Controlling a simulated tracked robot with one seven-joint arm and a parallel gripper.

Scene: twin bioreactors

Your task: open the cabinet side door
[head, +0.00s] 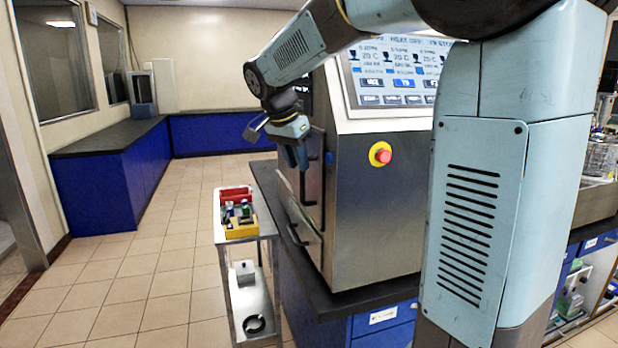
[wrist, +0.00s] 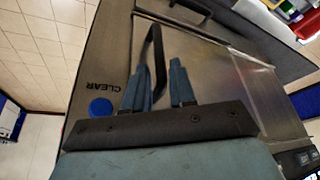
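The steel cabinet (head: 365,220) stands on a dark bench, with its side face turned to the left in the head view. The side door (head: 306,222) on that face carries a black bar handle (head: 310,188). My gripper (head: 295,162) is at the upper part of this handle. In the wrist view the two blue-grey fingers (wrist: 159,80) are apart, and the lower part of the handle (wrist: 155,55) shows between or just beyond them. Contact with the handle cannot be told. The door looks shut in both views.
A red stop button (head: 380,154) and a screen (head: 395,75) are on the cabinet front. A blue button marked CLEAR (wrist: 100,107) is beside the handle. A steel cart (head: 262,290) with colored bins stands left of the cabinet. The tiled floor further left is clear.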

